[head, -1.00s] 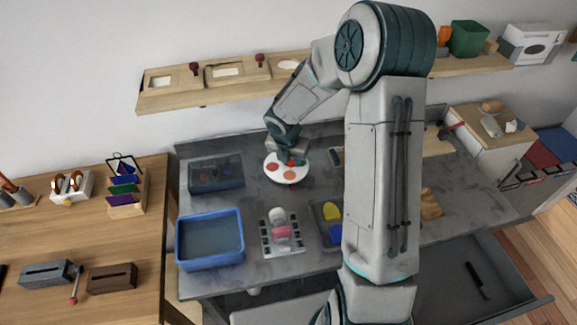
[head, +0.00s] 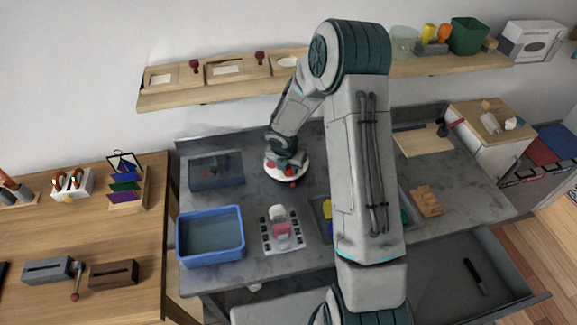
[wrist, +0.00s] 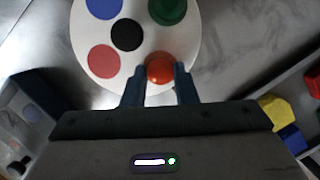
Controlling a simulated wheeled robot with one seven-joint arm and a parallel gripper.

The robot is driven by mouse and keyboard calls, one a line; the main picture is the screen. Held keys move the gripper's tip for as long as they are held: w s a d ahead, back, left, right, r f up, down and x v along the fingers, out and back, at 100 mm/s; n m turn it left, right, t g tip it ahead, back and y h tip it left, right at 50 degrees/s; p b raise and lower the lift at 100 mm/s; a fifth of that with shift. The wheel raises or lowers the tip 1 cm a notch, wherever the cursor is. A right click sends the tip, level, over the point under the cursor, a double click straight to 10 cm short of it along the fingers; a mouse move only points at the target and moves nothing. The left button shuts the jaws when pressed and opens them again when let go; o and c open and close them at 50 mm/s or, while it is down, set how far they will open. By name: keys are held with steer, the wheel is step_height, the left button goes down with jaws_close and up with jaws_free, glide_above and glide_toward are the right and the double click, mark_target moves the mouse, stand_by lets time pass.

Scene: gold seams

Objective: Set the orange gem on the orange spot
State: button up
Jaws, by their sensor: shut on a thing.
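A round white disc (wrist: 88,30) with coloured spots lies on the grey worktop; in the head view (head: 271,171) my arm's end covers much of it. In the wrist view the disc carries a blue spot, a black spot, a red spot and a green one. My gripper (wrist: 160,76) is shut on the orange gem (wrist: 160,66), a rounded orange-red piece between the fingertips, at the disc's near edge. The gem hides what is under it, so the orange spot does not show clearly. I cannot tell whether the gem touches the disc.
A dark translucent bin (head: 216,170) stands left of the disc and a blue tub (head: 210,238) nearer. A white rack (head: 281,230) with a pink piece stands in front. A tray with yellow (wrist: 277,112) and blue pieces is at the right. Bare worktop surrounds the disc.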

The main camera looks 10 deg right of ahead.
steer(key=shift+f, duration=0.25)
steer(key=o, duration=0.9)
steer(key=shift+r, duration=0.1)
steer(key=shift+r, duration=0.1)
steer(key=shift+r, duration=0.3)
steer(key=p+v, duration=0.1)
steer(key=v, duration=1)
steer(key=shift+s+r, duration=0.1)
steer(key=shift+r, duration=0.15)
